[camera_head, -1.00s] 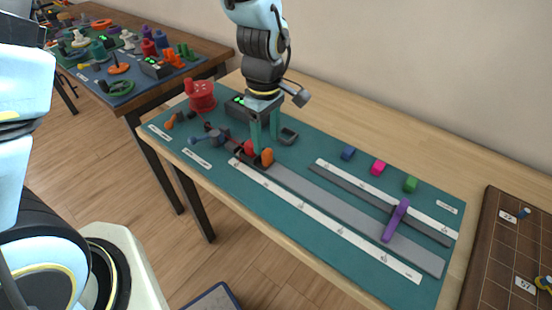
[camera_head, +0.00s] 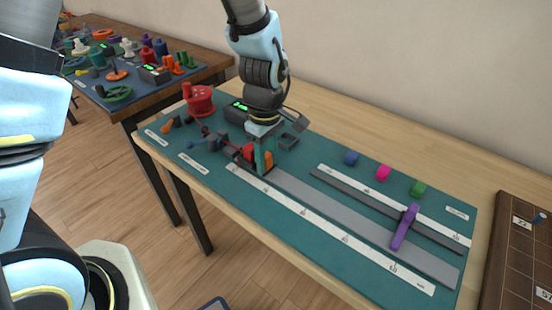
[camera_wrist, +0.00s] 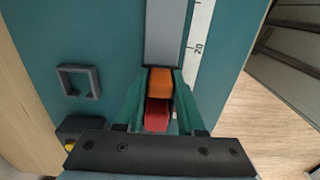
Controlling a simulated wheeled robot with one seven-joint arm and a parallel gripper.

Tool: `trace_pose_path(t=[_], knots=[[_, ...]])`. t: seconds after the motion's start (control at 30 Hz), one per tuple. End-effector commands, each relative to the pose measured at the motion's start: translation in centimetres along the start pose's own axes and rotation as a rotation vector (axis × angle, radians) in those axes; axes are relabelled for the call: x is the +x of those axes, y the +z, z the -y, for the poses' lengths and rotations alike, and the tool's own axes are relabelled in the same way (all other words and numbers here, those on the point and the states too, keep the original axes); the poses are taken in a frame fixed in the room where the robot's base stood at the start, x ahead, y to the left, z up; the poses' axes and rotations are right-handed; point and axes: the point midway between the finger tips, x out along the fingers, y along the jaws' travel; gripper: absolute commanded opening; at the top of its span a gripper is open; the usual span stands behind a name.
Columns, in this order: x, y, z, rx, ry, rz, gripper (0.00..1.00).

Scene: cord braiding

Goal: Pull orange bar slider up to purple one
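The orange bar slider (camera_wrist: 159,82) sits at the near end of a long grey track (camera_head: 352,224), beside a red block (camera_wrist: 157,115). My gripper (camera_head: 264,168) is down at the track with its two green fingers on either side of the orange slider. In the wrist view the fingertips (camera_wrist: 161,72) flank the orange block closely; whether they press on it I cannot tell. In the head view the fingers partly hide the orange and red blocks. The purple slider (camera_head: 405,227) is far to the right, lying across both grey tracks.
A white numbered scale (camera_head: 320,230) runs along the grey track. A dark square frame (camera_wrist: 78,82) lies beside the gripper. The track between orange and purple is clear.

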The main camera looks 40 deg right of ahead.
Motion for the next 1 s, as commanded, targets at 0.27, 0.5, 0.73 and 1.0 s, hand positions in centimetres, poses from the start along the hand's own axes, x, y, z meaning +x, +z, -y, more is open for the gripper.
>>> trace_pose_path(t=[0.27,0.5,0.73,1.0], knots=[[0.0,0.0,0.0,0.000,0.000,0.000,0.05],[0.0,0.0,0.0,0.000,0.000,0.000,0.00],[-0.1,1.4,0.0,0.003,0.000,0.000,0.00],[-0.1,4.3,-0.1,0.004,0.000,0.001,0.00]])
